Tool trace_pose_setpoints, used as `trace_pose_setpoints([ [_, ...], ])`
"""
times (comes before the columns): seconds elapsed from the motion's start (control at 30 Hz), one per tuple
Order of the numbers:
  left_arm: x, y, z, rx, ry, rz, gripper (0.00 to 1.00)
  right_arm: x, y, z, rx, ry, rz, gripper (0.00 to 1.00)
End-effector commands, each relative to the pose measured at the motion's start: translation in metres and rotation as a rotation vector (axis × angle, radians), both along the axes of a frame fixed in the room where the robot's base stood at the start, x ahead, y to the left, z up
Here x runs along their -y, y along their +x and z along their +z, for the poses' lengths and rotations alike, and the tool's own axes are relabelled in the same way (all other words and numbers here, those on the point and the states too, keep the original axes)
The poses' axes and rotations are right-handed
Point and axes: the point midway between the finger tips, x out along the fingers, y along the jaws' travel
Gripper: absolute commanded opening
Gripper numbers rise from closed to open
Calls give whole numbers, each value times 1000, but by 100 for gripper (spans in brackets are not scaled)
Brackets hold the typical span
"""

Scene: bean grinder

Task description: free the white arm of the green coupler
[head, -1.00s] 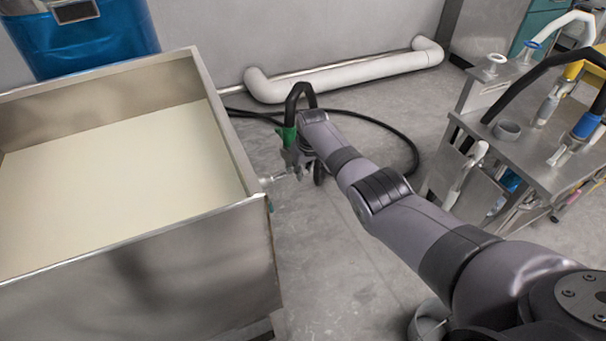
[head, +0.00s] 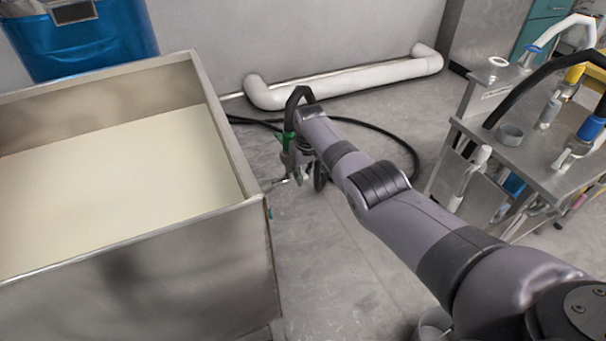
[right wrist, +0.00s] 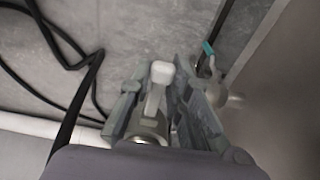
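My right gripper (right wrist: 160,105) is down beside the steel tank in the right wrist view. Its two grey fingers stand apart, one on each side of the white arm (right wrist: 160,76), with narrow gaps seeming to show beside the arm. A metal part of the coupler (right wrist: 150,132) shows below the arm, between the fingers. In the head view the green coupler (head: 288,141) hangs from a black hose bend at the gripper, partly hidden by my wrist; the white arm is hidden there. My left gripper is out of view.
The open steel tank (head: 226,140) with a pale filling stands left. A small valve with a teal handle (right wrist: 207,47) shows beside the right finger. Black hose (head: 395,134) lies on the floor. A steel cart (head: 535,150) with hoses stands right.

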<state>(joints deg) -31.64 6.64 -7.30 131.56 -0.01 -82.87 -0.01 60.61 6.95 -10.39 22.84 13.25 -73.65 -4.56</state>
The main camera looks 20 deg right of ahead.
Motion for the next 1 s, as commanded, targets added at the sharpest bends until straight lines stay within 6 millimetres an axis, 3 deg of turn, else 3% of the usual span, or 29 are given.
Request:
trace_pose_setpoints([
  [0.03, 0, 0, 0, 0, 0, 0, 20, 0, -7, -7, -24, 1, 0, 20],
  [0.3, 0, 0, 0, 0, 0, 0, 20, 0, -3, -3, -12, 1, 0, 38],
  [0.7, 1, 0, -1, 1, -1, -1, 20, 0, -2, 2, -6, 1, -1, 38],
  [1.0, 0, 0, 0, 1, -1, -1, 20, 0, -7, 33, -3, 0, 0, 38],
])
